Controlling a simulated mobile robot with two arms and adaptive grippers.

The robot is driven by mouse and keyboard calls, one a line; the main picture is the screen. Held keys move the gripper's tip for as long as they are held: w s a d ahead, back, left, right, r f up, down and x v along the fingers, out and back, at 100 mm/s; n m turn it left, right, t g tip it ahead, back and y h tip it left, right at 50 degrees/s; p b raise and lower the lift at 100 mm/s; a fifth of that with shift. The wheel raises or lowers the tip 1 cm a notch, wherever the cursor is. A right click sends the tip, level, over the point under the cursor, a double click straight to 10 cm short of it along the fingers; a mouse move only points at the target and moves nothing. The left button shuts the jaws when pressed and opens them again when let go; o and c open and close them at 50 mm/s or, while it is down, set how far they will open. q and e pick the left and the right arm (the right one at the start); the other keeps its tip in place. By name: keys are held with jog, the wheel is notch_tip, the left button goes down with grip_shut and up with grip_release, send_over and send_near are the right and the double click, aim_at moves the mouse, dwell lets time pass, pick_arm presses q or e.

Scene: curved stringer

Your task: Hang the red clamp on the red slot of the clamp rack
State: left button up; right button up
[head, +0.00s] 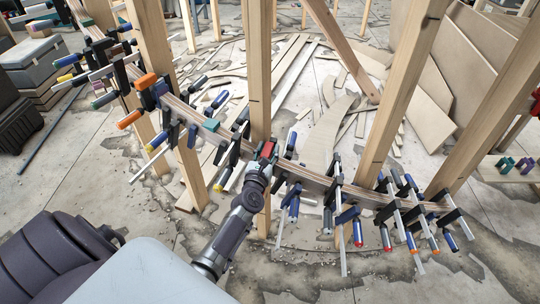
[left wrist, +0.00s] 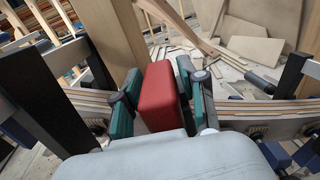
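My left gripper (head: 266,152) reaches up to the middle of the curved stringer, by an upright post. A red block-like part, which I take as the red clamp (left wrist: 158,97), sits between its teal-padded fingers in the left wrist view. The pads lie close against both sides of it, so the gripper looks shut on it. The red part also shows at the fingertips in the head view (head: 268,148). The rest of this clamp is hidden behind the gripper. My right gripper is not in view. I cannot make out a red slot or surely identify the clamp rack.
The curved laminated stringer (head: 313,180) carries several clamps with blue, orange and other coloured handles on both sides of my gripper. Wooden posts (head: 258,75) rise along it. Green and purple pieces (head: 505,165) sit on a board at the far right. Grey cases (head: 42,66) stand at the left.

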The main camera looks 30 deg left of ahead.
pick_arm(q)
grip_shut()
jog(key=shift+r, duration=0.1)
jog(key=shift+r, duration=0.1)
